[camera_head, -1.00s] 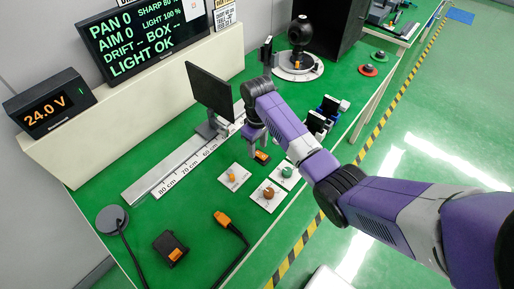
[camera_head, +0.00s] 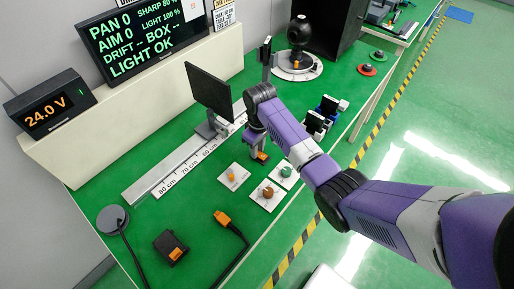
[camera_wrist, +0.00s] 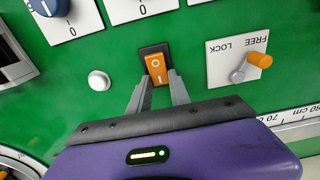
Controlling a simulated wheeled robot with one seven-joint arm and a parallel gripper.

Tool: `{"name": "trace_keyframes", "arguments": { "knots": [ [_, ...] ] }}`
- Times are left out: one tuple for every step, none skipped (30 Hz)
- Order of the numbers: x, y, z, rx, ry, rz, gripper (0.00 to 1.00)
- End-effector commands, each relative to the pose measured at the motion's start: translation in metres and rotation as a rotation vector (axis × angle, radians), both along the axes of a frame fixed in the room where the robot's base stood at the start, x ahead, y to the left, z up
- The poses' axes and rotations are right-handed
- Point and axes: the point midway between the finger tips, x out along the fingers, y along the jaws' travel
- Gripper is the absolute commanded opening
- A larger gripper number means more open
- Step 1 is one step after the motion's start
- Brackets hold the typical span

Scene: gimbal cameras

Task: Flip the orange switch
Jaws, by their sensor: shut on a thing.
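The orange switch (camera_wrist: 157,69) is a rocker marked O and I in a dark housing, set on the green bench top. It also shows as a small orange patch under my arm in the head view (camera_head: 262,156). My gripper (camera_wrist: 158,76) comes down over it, with one grey finger at each side of the rocker. The fingertips are shut on the switch's sides. In the head view the gripper hides part of the switch.
A FREE/LOCK plate (camera_wrist: 238,62) with an orange-tipped lever sits right of the switch in the wrist view. A silver button (camera_wrist: 99,80) and a blue knob (camera_wrist: 48,5) are to the left. A dark upright screen (camera_head: 209,92) stands on the rail close by the arm.

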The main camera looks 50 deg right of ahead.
Motion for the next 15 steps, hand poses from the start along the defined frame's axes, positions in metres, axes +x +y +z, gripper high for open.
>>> {"name": "trace_keyframes", "arguments": {
  "knots": [
    [-0.0014,0.0018,0.0039,0.005,-0.03,-0.001,0.0],
    [-0.0024,0.0023,0.0042,0.006,-0.049,-0.001,0.0],
    [-0.0031,0.0022,0.0049,0.007,-0.078,-0.001,0.0],
    [-0.004,0.0026,0.0047,0.008,-0.1,-0.002,0.0],
    [-0.0045,0.0025,0.0047,0.008,-0.122,-0.001,0.0],
    [-0.0052,0.0025,0.0045,0.009,-0.151,-0.001,0.0],
    [-0.0057,0.0026,0.0043,0.01,-0.172,-0.001,0.0],
    [-0.006,0.0024,0.0043,0.011,-0.192,-0.001,0.0],
    [-0.0066,0.0027,0.0037,0.012,-0.217,-0.001,0.0],
    [-0.0066,0.0023,0.004,0.011,-0.235,0.0,0.0],
    [-0.0069,0.0021,0.0038,0.012,-0.25,0.0,0.0],
    [-0.0074,0.0021,0.0035,0.012,-0.265,0.0,0.0],
    [-0.0072,0.0015,0.004,0.01,-0.276,0.001,0.0],
    [-0.0073,0.0011,0.0043,0.01,-0.284,0.001,0.0],
    [-0.0076,0.0008,0.0042,0.009,-0.29,0.0,0.0]
  ]
}}
